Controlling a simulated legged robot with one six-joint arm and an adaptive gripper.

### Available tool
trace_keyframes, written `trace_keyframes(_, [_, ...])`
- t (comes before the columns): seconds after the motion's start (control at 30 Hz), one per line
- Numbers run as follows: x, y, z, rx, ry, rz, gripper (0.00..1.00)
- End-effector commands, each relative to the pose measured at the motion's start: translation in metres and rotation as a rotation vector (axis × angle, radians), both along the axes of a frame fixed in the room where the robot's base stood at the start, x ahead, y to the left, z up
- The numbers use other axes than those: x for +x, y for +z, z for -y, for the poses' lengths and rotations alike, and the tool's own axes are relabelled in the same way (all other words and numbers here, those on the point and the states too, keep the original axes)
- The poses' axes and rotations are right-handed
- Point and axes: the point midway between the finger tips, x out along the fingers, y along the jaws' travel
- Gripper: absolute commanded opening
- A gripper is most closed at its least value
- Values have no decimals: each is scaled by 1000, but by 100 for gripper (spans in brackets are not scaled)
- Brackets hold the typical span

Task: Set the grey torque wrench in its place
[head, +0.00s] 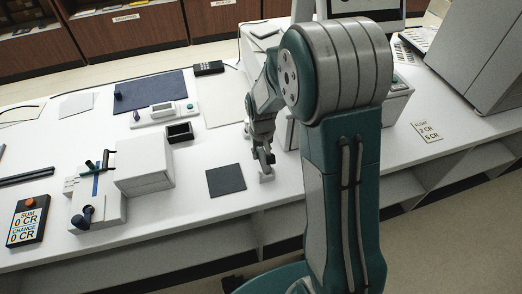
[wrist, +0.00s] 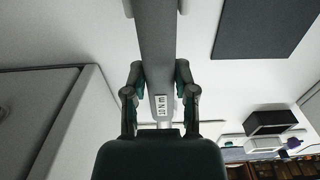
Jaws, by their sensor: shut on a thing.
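My gripper (head: 263,154) is low over the white counter, right of a dark square mat (head: 226,180). In the wrist view my gripper (wrist: 160,72) is shut on the grey torque wrench (wrist: 157,32), a long grey bar with a small "10 N M" label between the fingers. The wrench runs away from the gripper past the top edge of the wrist view. In the head view only a small pale part near the fingertips shows, and I cannot tell whether it touches the counter. The mat (wrist: 265,22) also shows in the wrist view. No marked place for the wrench is clear.
A white box (head: 144,165) on a fixture stands left of the mat. A price card (head: 427,131) lies right of my arm. Bare counter surrounds the dark mat.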

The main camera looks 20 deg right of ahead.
Motion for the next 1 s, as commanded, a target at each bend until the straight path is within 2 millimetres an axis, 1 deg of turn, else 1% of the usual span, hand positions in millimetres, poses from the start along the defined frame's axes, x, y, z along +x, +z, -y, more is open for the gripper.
trace_keyframes(0.6, [0,-16,0,0,0,1,0])
trace_keyframes(0.93, [1,-17,0,0,0,1,0])
trace_keyframes(0.97, [1,-17,0,0,0,1,49])
trace_keyframes(1.0, [1,-17,0,0,0,1,67])
